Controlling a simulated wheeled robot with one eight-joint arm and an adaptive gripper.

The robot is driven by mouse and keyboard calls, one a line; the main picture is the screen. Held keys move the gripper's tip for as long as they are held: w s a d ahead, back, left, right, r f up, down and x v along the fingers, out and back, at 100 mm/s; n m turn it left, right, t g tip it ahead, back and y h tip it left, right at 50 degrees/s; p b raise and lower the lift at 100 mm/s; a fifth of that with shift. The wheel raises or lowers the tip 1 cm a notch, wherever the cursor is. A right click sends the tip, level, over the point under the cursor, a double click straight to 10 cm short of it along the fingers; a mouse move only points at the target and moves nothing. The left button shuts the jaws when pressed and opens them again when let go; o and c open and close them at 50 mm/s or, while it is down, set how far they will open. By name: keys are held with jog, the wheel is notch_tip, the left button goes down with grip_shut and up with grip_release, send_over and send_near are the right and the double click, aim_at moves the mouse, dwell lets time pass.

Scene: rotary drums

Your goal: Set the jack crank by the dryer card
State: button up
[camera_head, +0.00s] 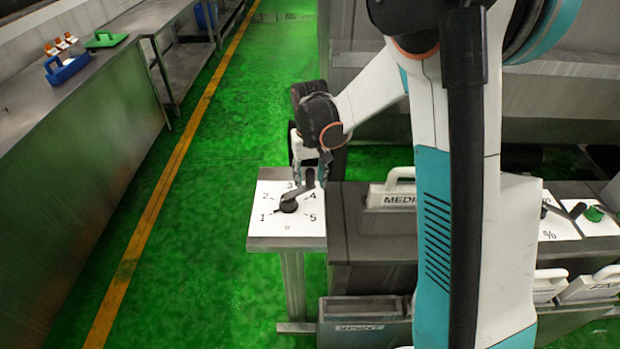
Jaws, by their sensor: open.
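A black crank (289,205) sits on a white dial plate (265,224) marked 1 to 5 on a small steel stand. Its arm slants up and right from the hub, between the 3 and the 4. My gripper (311,181) is open, pointing down at the outer end of the crank arm. Whether its fingers touch or straddle the crank's handle cannot be told. No card can be read as the dryer card; a white block with a partly hidden "MEDI" label (393,198) stands right of the dial.
My arm hides much of the centre right. A dark bench (352,249) carries % plates (557,222) and a green knob (594,214) at right. A block partly reading "FIN" (598,284) is lower right. Green floor is clear at left, beside a steel counter (95,150).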

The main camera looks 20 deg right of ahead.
grip_shut()
jog(key=shift+s, duration=0.1)
